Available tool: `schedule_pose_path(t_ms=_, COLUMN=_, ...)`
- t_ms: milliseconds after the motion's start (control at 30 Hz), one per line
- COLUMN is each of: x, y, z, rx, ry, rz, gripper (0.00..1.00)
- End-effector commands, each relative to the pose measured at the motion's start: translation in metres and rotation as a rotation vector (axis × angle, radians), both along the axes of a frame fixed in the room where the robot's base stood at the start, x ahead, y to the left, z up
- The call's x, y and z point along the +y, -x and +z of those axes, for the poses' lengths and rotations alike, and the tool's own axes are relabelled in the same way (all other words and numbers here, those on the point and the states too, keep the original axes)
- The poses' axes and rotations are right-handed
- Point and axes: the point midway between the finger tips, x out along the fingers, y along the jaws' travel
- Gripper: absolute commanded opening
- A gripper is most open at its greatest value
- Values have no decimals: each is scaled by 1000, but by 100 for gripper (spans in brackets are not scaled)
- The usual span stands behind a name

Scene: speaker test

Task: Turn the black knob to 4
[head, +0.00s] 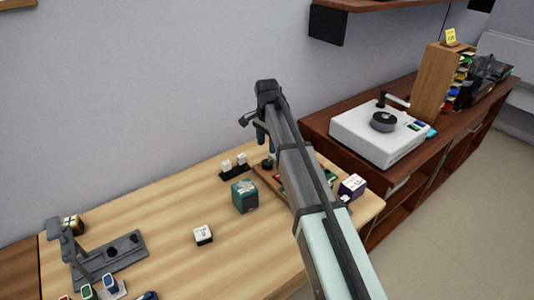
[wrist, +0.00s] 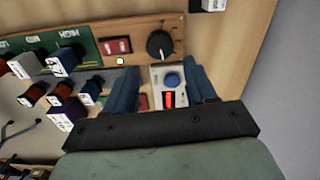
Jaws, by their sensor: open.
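The black knob (wrist: 160,44) is on a wooden panel (wrist: 140,27) in the wrist view, just beyond my fingertips. It has a thin white pointer line; I cannot read any number beside it. My gripper (wrist: 163,74) is open, its two blue fingers apart. A silver plate with a blue button (wrist: 172,80) and a red display (wrist: 169,99) shows between the fingers. Nothing is held, and the fingers look apart from the knob. In the head view my gripper (head: 264,137) points down over the back of the wooden table; my arm hides much of the panel there.
A red switch (wrist: 117,46) and a small white light (wrist: 120,61) sit beside the knob. Several small blocks stand on the left in the wrist view. A green cube (head: 244,196) and a white cube (head: 203,235) stand on the table (head: 160,215), whose front middle is clear.

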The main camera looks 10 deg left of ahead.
Motion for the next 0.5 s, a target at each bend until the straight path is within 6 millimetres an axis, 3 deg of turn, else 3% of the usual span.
schedule_pose_path(t_ms=200, x=0, y=-1, z=35, rx=-1, ry=0, rz=0, gripper=56)
schedule_pose_path(t_ms=500, x=0, y=0, z=54, rx=0, ry=0, rz=0, gripper=56)
